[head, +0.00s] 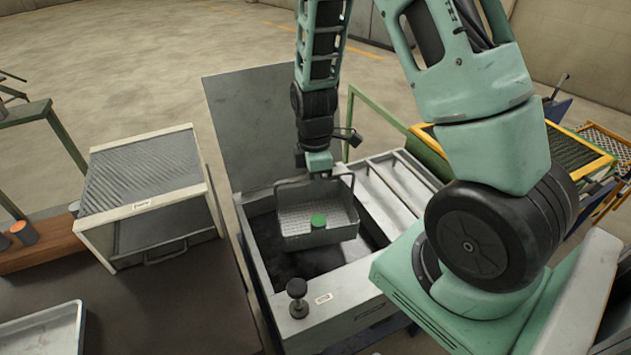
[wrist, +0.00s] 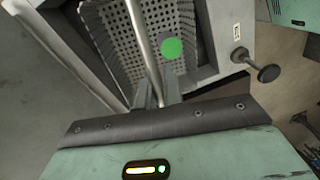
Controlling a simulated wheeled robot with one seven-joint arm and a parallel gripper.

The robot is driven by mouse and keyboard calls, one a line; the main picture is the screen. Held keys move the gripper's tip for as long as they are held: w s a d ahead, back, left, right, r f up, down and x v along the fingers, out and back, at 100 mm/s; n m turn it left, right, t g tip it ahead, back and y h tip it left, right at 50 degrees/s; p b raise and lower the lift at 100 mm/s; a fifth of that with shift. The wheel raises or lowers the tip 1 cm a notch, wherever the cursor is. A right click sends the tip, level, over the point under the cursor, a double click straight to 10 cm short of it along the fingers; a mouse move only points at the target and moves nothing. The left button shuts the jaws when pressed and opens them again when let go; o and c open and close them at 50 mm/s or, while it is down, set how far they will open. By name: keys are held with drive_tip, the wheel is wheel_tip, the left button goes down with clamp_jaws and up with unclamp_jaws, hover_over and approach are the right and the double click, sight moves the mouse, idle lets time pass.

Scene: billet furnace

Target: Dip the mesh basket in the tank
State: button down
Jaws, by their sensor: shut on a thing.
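The mesh basket (head: 290,216), grey and perforated with a wire handle, hangs roughly level in the opening of the tank (head: 345,318). A green-topped round piece (head: 318,220) sits inside it. Dark liquid (head: 277,262) shows in the tank below and around the basket; I cannot tell whether the basket's bottom touches it. My gripper (head: 318,174) is above the basket, shut on its handle. In the wrist view the handle bar (wrist: 141,42) runs between the fingers (wrist: 158,96), with the basket mesh (wrist: 112,40) and the green top (wrist: 172,48) beyond.
The tank's grey lid (head: 245,125) stands raised behind. A black knob (head: 298,297) sticks up from the tank's front rim. A mesh-topped box (head: 150,185) stands left, with a tray (head: 40,335) at front left. A slatted rack (head: 400,190) and yellow-framed conveyor (head: 570,150) lie right.

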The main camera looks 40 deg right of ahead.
wheel_tip(320, 180, down, 21)
drive_tip(key=b, duration=1.5)
drive_tip(key=shift+r, duration=0.3)
idle(2.6)
